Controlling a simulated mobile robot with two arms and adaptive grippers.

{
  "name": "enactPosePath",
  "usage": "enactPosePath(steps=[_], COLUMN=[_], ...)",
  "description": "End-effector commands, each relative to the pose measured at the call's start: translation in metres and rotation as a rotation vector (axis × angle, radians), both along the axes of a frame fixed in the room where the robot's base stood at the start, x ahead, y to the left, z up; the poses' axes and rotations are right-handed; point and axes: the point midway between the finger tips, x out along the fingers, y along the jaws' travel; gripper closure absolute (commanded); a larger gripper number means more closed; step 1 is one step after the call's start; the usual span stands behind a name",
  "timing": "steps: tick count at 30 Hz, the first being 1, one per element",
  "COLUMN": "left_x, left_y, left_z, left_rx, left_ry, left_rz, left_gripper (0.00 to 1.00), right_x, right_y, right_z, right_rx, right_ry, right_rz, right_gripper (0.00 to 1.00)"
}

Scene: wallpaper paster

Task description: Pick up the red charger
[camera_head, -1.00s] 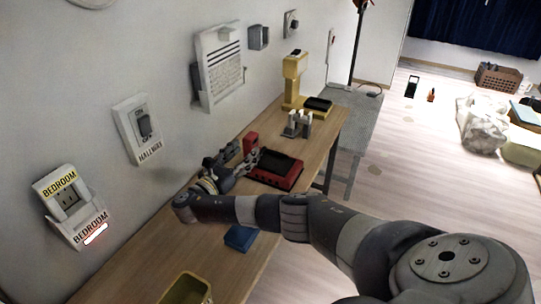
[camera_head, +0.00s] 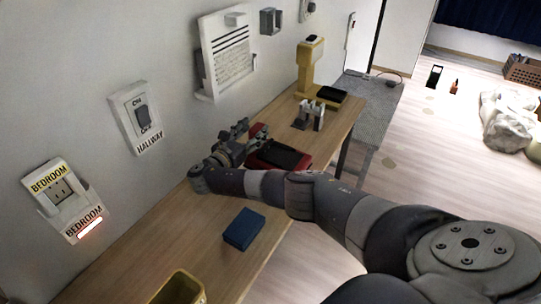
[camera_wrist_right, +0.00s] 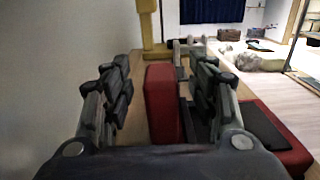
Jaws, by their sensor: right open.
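A red upright block (camera_wrist_right: 162,103), which looks like the red charger, stands between the two fingers of my right gripper (camera_wrist_right: 160,78) in the right wrist view. The fingers are open on both sides of it, with a visible gap on the left; contact on the right is hard to tell. In the head view my right gripper (camera_head: 240,137) is over the table near the wall and mostly hides the block. A red device with a black top (camera_head: 279,154) lies just right of the gripper; it also shows in the right wrist view (camera_wrist_right: 285,140). My left gripper is not in view.
A blue box (camera_head: 244,229) and a yellow container (camera_head: 181,289) are on the wooden table (camera_head: 160,245). Grey upright pieces (camera_head: 309,115) and a yellow stand (camera_head: 306,70) are farther back. The wall with switches and outlets (camera_head: 141,116) borders the left side.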

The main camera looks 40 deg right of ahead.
Motion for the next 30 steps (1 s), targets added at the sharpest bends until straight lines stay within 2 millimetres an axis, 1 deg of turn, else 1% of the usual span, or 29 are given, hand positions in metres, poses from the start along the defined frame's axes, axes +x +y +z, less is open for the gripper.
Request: enactPosePath(steps=[1,5,8,13,14,15,17,18,20,21,30], left_x=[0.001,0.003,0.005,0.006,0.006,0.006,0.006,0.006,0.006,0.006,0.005], left_y=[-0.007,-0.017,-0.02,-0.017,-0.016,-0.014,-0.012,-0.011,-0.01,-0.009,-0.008], left_z=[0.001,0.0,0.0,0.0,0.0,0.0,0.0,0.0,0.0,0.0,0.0], left_rx=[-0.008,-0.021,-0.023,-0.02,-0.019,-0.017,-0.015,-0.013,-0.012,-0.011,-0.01], left_ry=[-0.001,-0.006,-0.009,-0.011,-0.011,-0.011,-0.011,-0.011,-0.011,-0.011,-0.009], left_rz=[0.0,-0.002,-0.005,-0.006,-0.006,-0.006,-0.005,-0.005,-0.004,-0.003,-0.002], left_gripper=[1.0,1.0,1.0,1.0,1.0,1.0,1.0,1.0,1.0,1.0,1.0], right_x=[0.002,0.008,0.01,0.009,0.009,0.009,0.009,0.009,0.009,0.009,0.01], right_y=[-0.008,-0.02,-0.023,-0.023,-0.023,-0.023,-0.023,-0.023,-0.023,-0.023,-0.023], right_z=[0.0,-0.001,-0.001,-0.001,-0.001,-0.001,-0.001,-0.001,-0.001,-0.001,0.002], right_rx=[-0.001,-0.001,0.001,0.001,0.001,0.001,0.001,0.001,0.001,0.001,-0.003], right_ry=[0.0,0.0,0.0,0.0,0.0,0.0,0.0,0.0,0.0,0.0,-0.002], right_rz=[-0.001,0.0,0.002,0.002,0.002,0.002,0.002,0.002,0.002,0.001,0.001], right_gripper=[0.47,0.47,0.47,0.47,0.51,0.6,0.74,0.83,0.97,1.0,1.0])
